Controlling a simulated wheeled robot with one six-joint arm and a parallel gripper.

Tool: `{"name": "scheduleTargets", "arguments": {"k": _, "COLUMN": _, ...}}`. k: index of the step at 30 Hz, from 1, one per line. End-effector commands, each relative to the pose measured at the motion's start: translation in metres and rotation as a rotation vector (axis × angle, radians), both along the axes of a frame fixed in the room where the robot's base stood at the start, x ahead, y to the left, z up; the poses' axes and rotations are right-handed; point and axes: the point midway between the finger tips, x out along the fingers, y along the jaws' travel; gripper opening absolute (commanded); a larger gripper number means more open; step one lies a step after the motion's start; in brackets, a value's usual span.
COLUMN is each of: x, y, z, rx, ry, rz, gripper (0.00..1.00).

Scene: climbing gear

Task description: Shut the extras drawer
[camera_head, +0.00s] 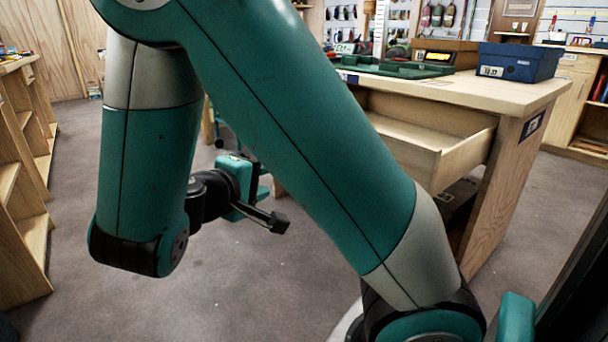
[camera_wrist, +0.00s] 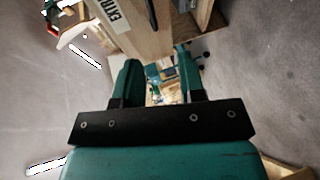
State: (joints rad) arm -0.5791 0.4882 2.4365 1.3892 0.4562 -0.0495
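The extras drawer (camera_head: 435,165) is a pale wooden drawer standing pulled out of the workbench (camera_head: 500,95) in the head view. Its front is partly hidden behind my arm. In the wrist view a wooden drawer front (camera_wrist: 150,42) with a label reading "EXTR" lies ahead of my fingers, at the top of the picture. My gripper (camera_head: 270,205) hangs in front of the bench, left of the drawer in the head view. In the wrist view my gripper (camera_wrist: 156,70) has its two fingers apart with nothing between them. I cannot tell whether they touch the drawer front.
A blue box (camera_head: 520,62), a brown box (camera_head: 445,52) and a green tray (camera_head: 400,68) stand on the bench top. Wooden shelves (camera_head: 25,170) line the left side. The grey floor (camera_head: 250,285) between shelves and bench looks clear.

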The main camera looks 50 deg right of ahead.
Motion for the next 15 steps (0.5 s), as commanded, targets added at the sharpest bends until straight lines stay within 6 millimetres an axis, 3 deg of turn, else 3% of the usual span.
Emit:
{"name": "scheduleTargets", "arguments": {"k": 7, "x": 0.005, "y": -0.016, "z": 0.0, "rx": -0.066, "ry": -0.019, "rz": 0.001, "gripper": 0.37}}
{"name": "scheduleTargets", "arguments": {"k": 15, "x": 0.013, "y": -0.07, "z": -0.017, "rx": -0.061, "ry": -0.024, "rz": -0.003, "gripper": 0.37}}
